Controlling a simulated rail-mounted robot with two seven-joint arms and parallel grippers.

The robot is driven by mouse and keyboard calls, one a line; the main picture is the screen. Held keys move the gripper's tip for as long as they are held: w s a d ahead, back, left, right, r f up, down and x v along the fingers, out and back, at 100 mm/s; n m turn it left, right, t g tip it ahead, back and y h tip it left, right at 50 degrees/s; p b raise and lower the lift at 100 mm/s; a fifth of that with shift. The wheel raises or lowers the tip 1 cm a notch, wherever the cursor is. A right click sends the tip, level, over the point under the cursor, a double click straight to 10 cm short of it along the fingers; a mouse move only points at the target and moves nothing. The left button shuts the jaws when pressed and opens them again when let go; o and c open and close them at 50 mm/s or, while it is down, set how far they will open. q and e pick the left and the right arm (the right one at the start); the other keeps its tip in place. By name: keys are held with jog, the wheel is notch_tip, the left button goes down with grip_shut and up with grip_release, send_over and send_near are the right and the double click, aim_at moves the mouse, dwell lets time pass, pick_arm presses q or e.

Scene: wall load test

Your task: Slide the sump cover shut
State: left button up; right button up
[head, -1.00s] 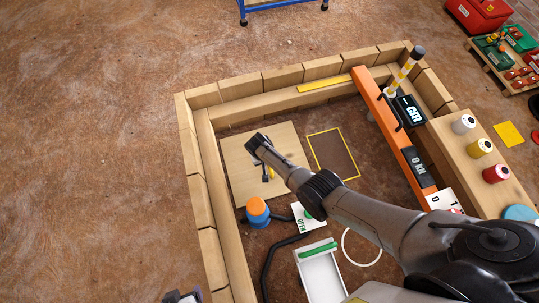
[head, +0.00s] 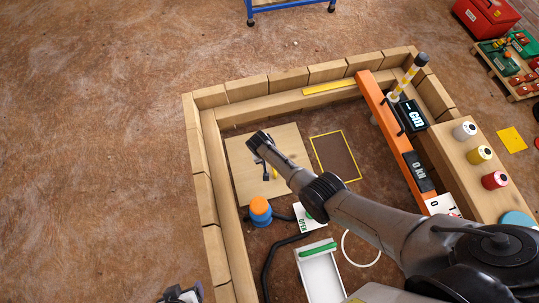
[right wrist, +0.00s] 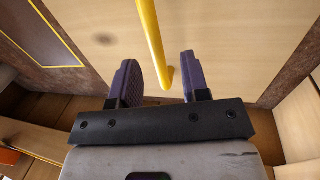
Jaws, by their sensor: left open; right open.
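The pale wooden sump cover (head: 243,178) lies flat on the pit floor in the head view. A dark rectangle with a yellow outline (head: 335,158) is to its right, uncovered by the board. My right gripper (head: 267,168) is over the cover, partly hidden by its own wrist. In the right wrist view its two purple fingers (right wrist: 158,78) are open, with the cover's yellow bar handle (right wrist: 152,40) running between them; gaps show on both sides. The cover (right wrist: 220,50) fills much of that view. My left gripper (head: 182,294) is at the bottom left edge, outside the pit, partly cut off.
Timber walls (head: 208,200) enclose the pit. An orange beam (head: 395,130) with displays crosses its right side. A blue-and-orange pump-like object (head: 260,210), a black hose (head: 270,262) and a white tray (head: 320,275) are in front of the cover. Coloured spools (head: 479,154) stand at right.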

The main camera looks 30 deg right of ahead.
notch_tip(320, 180, up, 10)
jog(key=a+p, duration=0.2)
jog(key=p, duration=0.3)
jog(key=shift+w+r+p, duration=0.15)
jog(key=shift+w+p, duration=0.1)
jog(key=shift+p, duration=0.05)
